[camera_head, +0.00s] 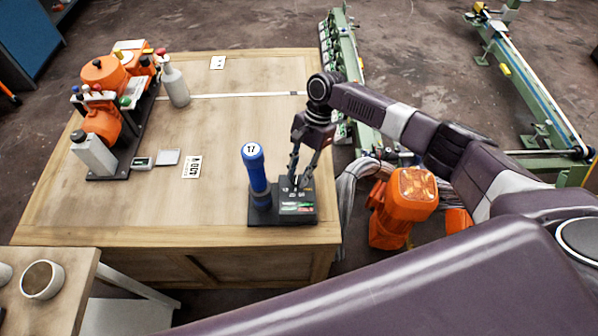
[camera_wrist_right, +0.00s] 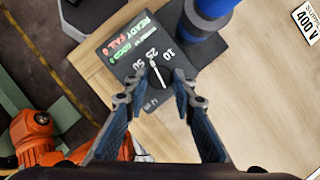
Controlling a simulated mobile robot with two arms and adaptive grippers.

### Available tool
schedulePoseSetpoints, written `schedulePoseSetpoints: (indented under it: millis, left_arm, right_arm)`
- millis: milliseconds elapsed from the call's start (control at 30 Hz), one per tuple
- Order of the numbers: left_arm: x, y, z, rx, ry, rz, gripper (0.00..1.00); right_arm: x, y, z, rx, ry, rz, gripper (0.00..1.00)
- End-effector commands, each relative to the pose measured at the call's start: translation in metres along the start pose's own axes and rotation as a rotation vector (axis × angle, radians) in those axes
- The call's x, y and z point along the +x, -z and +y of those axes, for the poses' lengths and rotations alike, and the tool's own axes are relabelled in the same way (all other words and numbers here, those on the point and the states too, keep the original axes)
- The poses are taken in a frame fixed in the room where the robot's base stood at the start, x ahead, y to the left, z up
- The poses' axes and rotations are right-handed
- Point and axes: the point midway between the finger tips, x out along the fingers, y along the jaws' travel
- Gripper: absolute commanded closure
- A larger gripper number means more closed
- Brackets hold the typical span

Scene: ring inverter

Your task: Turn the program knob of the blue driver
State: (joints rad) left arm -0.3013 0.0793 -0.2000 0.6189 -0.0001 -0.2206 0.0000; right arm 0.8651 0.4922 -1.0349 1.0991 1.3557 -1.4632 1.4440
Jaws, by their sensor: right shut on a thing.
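The blue driver (camera_head: 256,176) stands upright, a blue cylinder marked 17, at the left of a black base unit (camera_head: 283,220) near the table's front right corner. Its lower part shows in the right wrist view (camera_wrist_right: 205,22). The base carries a small screen with READY, FAIL and GOOD (camera_wrist_right: 131,37) and a black program knob (camera_wrist_right: 162,75) with a white pointer, ringed by 10, 25 and 50. The pointer lies toward 25. My right gripper (camera_head: 299,182) is over the base with its fingers on both sides of the knob, shut on it. My left gripper is not in view.
Orange machines (camera_head: 103,72) and a white bottle (camera_head: 175,84) stand at the table's left. The wooden table's (camera_head: 235,125) middle is mostly clear. An orange unit with grey cables (camera_head: 405,195) is beside the right edge. A green conveyor (camera_head: 347,60) runs behind.

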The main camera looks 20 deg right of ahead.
Motion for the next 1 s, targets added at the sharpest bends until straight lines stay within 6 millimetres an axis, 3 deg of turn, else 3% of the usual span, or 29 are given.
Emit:
schedulePoseSetpoints:
  millis: [1000]
  left_arm:
    - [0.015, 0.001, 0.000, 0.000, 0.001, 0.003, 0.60]
  right_arm:
    - [0.001, -0.005, -0.009, -0.865, -0.358, 0.000, 1.00]
